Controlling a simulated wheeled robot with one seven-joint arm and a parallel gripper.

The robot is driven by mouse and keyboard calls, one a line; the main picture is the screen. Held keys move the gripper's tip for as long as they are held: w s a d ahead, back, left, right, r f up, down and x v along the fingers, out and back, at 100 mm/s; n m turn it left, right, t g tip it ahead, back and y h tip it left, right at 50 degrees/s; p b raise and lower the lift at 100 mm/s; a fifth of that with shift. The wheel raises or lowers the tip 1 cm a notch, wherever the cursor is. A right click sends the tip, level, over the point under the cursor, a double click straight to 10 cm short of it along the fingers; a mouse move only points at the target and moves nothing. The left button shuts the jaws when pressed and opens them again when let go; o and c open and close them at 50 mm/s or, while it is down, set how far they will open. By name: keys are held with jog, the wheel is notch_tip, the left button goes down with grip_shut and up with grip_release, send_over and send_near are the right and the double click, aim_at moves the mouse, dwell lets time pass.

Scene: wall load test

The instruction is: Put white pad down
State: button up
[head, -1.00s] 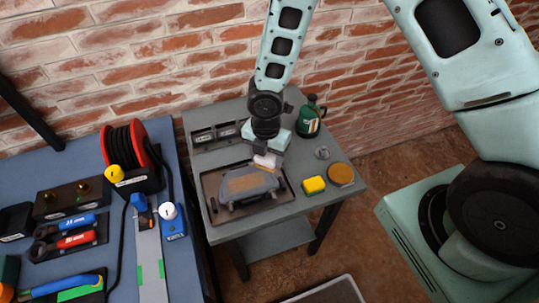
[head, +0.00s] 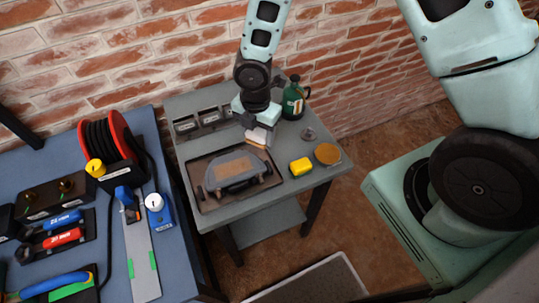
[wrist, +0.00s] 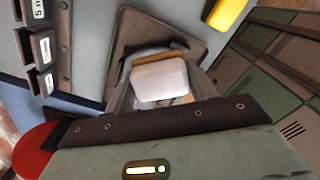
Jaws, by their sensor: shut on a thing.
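My gripper (head: 257,127) is shut on the white pad (head: 258,136), a small white block with a tan strip along one edge. It holds the pad at the back right of a grey tool with a tan top (head: 234,167), which lies in a dark tray (head: 209,205) on the small grey table. In the wrist view the white pad (wrist: 160,82) covers part of the tool and tray. I cannot tell how high the pad is above the tray.
On the grey table, a yellow block (head: 301,168) and a round tan disc (head: 327,154) stand to the right. A green bottle (head: 293,100) stands behind, and labelled slots (head: 203,121) run along the back left. A blue bench (head: 183,262) holds tools. A brick wall is behind.

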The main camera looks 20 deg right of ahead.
aim_at(288, 151)
jog(key=d+f+m+b, duration=0.2)
jog(key=d+m+b, duration=0.5)
jog(key=d+b, duration=0.25)
jog(key=f, duration=0.9)
jog(key=shift+w+d+f+p, duration=0.2)
jog(key=shift+d+f+p, duration=0.05)
jog(key=shift+d+p, duration=0.15)
jog(key=shift+f, duration=0.2)
jog(key=o, duration=1)
jog(key=shift+c, duration=0.2)
jog(key=shift+r, duration=0.15)
